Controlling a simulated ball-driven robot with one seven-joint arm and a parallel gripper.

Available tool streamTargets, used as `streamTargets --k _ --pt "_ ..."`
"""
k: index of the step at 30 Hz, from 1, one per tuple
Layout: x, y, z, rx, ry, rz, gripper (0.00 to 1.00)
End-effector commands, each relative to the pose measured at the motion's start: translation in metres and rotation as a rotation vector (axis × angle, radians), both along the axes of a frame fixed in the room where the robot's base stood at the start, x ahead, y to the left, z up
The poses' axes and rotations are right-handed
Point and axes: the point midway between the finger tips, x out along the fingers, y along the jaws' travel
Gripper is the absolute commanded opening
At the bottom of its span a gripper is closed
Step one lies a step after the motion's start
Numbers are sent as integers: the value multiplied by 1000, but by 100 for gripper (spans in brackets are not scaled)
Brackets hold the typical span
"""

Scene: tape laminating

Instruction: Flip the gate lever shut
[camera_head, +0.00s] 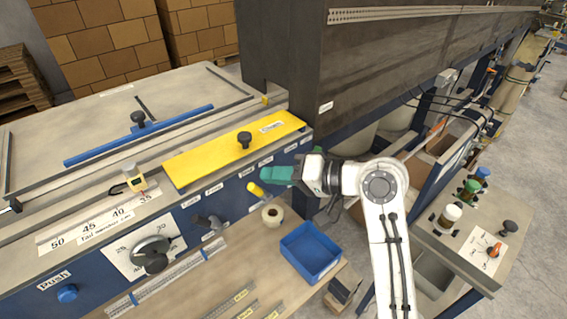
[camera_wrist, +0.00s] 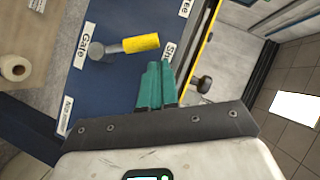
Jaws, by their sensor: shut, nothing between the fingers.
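The gate lever has a yellow handle (camera_head: 256,189) and sits on the blue front panel of the bench. In the wrist view its yellow grip (camera_wrist: 140,43) points right from a grey pivot, beside a "Gate" label (camera_wrist: 83,45). A label that seems to read "Shut" (camera_wrist: 168,50) is partly covered by my fingers. My gripper (camera_head: 267,174) has teal fingers, closed together and empty. In the wrist view the fingertips (camera_wrist: 159,66) lie just below the handle's free end. I cannot tell whether they touch it.
A yellow cover plate (camera_head: 215,150) with a black knob lies above the lever. A tape roll (camera_head: 272,215) and a blue bin (camera_head: 311,252) stand on the lower shelf. A dark machine housing (camera_head: 285,55) rises behind my gripper. Another grey lever (camera_head: 209,224) projects from the panel at left.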

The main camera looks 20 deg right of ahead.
Motion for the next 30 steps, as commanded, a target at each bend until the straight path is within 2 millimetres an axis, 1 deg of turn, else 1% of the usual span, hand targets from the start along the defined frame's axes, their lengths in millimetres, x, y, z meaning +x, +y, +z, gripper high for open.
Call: streamTargets --k 1,5,15,30 --pt "-2 5 4 -33 -10 3 0" --pt "-4 11 2 -111 -36 2 0" --pt "-6 20 0 -106 -34 0 0" --pt "-7 22 -2 -104 -34 2 0"
